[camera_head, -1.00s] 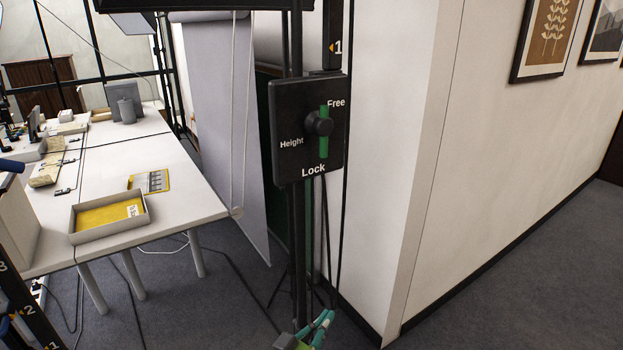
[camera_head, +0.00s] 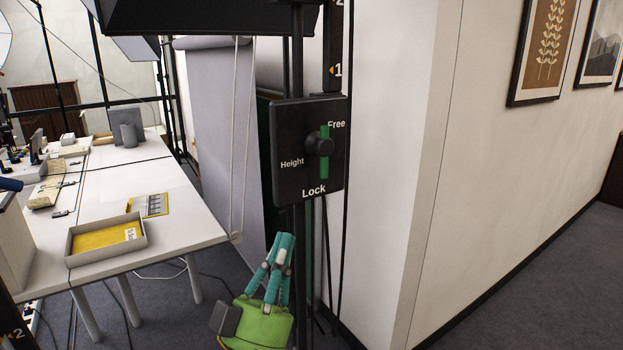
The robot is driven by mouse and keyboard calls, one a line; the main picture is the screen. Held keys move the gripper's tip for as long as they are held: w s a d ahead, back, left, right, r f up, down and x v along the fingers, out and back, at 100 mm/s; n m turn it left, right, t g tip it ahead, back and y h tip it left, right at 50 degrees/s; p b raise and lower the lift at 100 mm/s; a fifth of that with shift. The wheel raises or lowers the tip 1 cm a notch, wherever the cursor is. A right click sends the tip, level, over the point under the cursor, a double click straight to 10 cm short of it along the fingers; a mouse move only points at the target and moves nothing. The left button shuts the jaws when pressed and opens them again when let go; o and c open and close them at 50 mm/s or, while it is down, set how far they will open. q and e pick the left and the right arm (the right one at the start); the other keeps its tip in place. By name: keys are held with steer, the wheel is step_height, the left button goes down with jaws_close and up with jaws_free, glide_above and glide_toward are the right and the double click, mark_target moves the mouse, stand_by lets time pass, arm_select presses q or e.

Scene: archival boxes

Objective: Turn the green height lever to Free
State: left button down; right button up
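The green height lever (camera_head: 325,166) stands upright on a black panel (camera_head: 290,180) mounted on a dark pole, with a round black knob (camera_head: 313,145) at its middle. "Free" is printed above right of the lever, "Lock" below and "Height" to the left. The longer green part extends down toward "Lock"; a shorter part shows above the knob. My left gripper (camera_head: 285,238), with teal fingers and a green body, is below the panel, apart from the lever. Its fingertips are together with nothing between them. My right gripper is not in view.
A white wall corner (camera_head: 400,160) stands close to the right of the panel. On the left, a white table (camera_head: 185,215) carries a grey tray (camera_head: 75,255) with a yellow item. Thin cords and a grey hanging sheet (camera_head: 215,110) are behind the pole.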

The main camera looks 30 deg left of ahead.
arm_select(q)
steer(key=p, duration=0.5)
glide_toward(321, 151)
step_height(321, 151, up, 3)
steer(key=w, duration=0.1)
steer(key=w+a, duration=0.1)
steer(key=w, duration=0.1)
steer(key=shift+w+b, duration=0.35)
